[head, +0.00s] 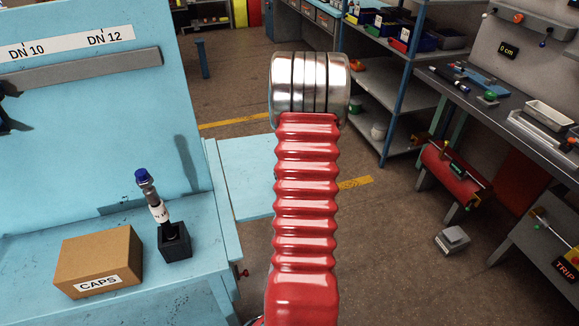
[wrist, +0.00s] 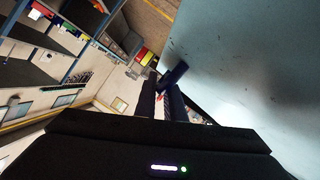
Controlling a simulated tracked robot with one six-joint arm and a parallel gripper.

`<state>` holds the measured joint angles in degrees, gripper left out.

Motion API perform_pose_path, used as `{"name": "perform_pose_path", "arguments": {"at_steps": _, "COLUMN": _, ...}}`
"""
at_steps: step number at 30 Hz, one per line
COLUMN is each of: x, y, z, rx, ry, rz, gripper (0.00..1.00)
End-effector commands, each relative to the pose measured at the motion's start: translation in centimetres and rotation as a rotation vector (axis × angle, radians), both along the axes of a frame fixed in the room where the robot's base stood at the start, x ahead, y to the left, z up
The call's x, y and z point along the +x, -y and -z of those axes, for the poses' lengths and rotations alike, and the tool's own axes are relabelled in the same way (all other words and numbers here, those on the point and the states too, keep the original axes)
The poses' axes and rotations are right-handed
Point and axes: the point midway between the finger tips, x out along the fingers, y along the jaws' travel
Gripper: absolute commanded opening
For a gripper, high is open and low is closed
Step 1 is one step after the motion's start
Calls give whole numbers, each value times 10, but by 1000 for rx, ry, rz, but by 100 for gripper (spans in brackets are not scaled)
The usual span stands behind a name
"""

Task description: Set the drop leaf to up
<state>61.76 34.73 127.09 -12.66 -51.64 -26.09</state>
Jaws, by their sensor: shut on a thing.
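The drop leaf (head: 240,180) is a light blue panel at the right side of the light blue bench (head: 195,215). It stands out from the bench's side, with its right part hidden behind my red arm; its exact angle is hard to tell. In the wrist view a broad pale blue surface, seemingly the leaf (wrist: 250,60), fills the upper right. My gripper (wrist: 166,92) has its two black fingers shut on a dark blue bar (wrist: 173,74) at the edge of that surface. In the head view my gripper is hidden behind my arm.
On the bench stand a CAPS box (head: 98,262) and a black holder (head: 174,242) with a blue-capped fitting (head: 150,195). A blue-posted shelf (head: 375,95) and a grey workbench (head: 500,105) stand at the right.

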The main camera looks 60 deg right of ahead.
Motion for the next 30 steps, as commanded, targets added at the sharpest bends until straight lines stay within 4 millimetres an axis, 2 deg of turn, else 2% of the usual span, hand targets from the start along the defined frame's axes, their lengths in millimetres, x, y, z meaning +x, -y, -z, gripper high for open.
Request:
{"name": "perform_pose_path", "arguments": {"at_steps": 6, "x": 0, "y": 0, "z": -17, "rx": 2, "ry": 2, "rz": 3, "gripper": 0}}
{"name": "perform_pose_path", "arguments": {"at_steps": 21, "x": 2, "y": -1, "z": -24, "rx": -5, "ry": 7, "rz": -1, "gripper": 0}}
{"name": "perform_pose_path", "arguments": {"at_steps": 22, "x": 3, "y": -1, "z": -24, "rx": -5, "ry": 7, "rz": -1, "gripper": 11}}
{"name": "perform_pose_path", "arguments": {"at_steps": 24, "x": 3, "y": -1, "z": -24, "rx": -5, "ry": 7, "rz": -1, "gripper": 16}}
{"name": "perform_pose_path", "arguments": {"at_steps": 30, "x": 2, "y": -1, "z": -22, "rx": -2, "ry": 6, "rz": -1, "gripper": 17}}
